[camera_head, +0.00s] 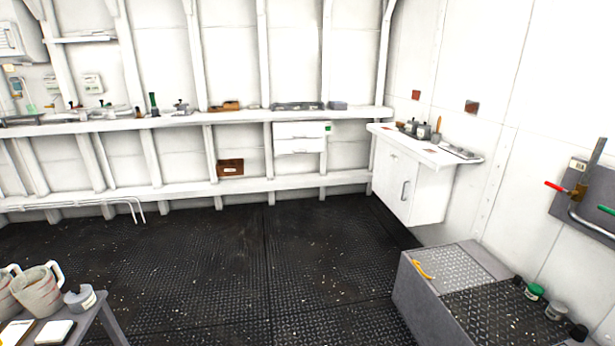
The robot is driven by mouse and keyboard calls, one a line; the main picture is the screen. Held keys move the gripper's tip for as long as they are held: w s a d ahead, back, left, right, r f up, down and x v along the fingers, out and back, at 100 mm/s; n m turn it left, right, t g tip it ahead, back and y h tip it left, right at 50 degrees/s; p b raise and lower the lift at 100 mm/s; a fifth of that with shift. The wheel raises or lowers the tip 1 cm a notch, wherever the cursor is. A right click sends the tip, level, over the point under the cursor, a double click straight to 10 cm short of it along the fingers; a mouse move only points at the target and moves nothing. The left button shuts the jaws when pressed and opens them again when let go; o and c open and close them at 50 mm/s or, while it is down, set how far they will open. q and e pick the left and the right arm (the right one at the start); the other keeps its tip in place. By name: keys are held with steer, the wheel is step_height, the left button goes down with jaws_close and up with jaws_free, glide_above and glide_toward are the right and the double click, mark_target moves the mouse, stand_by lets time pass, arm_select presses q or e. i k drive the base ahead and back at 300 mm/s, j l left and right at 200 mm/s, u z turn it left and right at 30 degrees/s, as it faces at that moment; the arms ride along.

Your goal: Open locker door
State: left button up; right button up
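A white wall locker (404,188) hangs below a white counter on the right wall. Its front faces left and carries a grey vertical handle (404,190). The door looks shut. A white box (299,137) with a green mark is fixed on the back wall; I cannot tell whether it has a door. Neither of my grippers is in view.
A grey metal chest (424,294) with a yellow handle stands at the lower right. A bench with pitchers (38,290) is at the lower left. A panel with red and green levers (588,196) is on the right wall. The dark riveted floor (240,265) is clear in the middle.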

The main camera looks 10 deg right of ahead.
mark_target(396, 172)
steer(key=i+j+z, duration=0.1)
steer(key=i+z, duration=0.35)
steer(key=i, duration=0.15)
steer(key=i+j+z, duration=0.25)
steer(key=i+z, duration=0.2)
steer(key=i+j+z, duration=0.4)
steer(key=i+j, duration=0.15)
steer(key=i, duration=0.1)
